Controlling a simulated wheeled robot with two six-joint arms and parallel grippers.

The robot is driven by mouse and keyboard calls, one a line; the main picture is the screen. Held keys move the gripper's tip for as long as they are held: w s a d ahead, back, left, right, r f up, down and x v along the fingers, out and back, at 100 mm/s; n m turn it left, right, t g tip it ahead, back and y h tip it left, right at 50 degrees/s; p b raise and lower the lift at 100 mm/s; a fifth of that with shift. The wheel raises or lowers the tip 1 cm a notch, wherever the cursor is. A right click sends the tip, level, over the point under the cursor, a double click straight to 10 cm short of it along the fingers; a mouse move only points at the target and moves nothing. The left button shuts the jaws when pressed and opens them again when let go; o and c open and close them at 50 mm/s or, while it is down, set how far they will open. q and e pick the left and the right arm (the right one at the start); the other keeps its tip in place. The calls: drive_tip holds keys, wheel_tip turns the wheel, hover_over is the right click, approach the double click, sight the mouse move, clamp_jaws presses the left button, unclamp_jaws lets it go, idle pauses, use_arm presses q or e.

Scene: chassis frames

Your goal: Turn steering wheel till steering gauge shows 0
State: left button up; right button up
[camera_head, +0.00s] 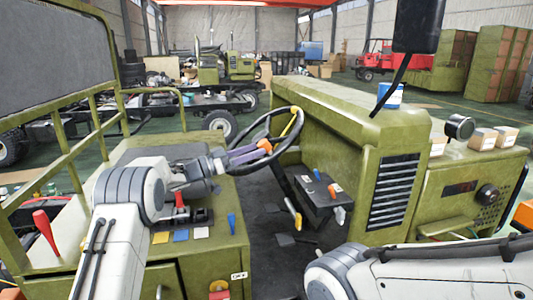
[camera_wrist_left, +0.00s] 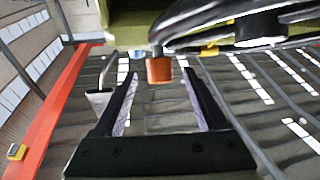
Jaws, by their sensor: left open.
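The black steering wheel (camera_head: 301,127) stands tilted in the cab, with a yellow strip on its upper right. An orange knob (camera_head: 265,145) sits at the wheel; it also shows in the left wrist view (camera_wrist_left: 159,70), just below the dark rim (camera_wrist_left: 205,18). My left gripper (camera_head: 256,148) reaches in from the left to the wheel. Its jaws are open, and in the wrist view the orange knob appears between the fingertips, with gaps on both sides. I cannot make out a steering gauge or a reading. My right gripper is out of view.
A small dark console (camera_head: 318,190) with levers stands right of the wheel. The green hood (camera_head: 340,105) lies beyond it. A box with a red lever (camera_head: 45,228) is at left. My right arm crosses the lower right. Other vehicles stand farther back.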

use_arm(q)
drive_tip(key=shift+b+v, duration=0.4)
drive_tip(key=shift+v, duration=1.3)
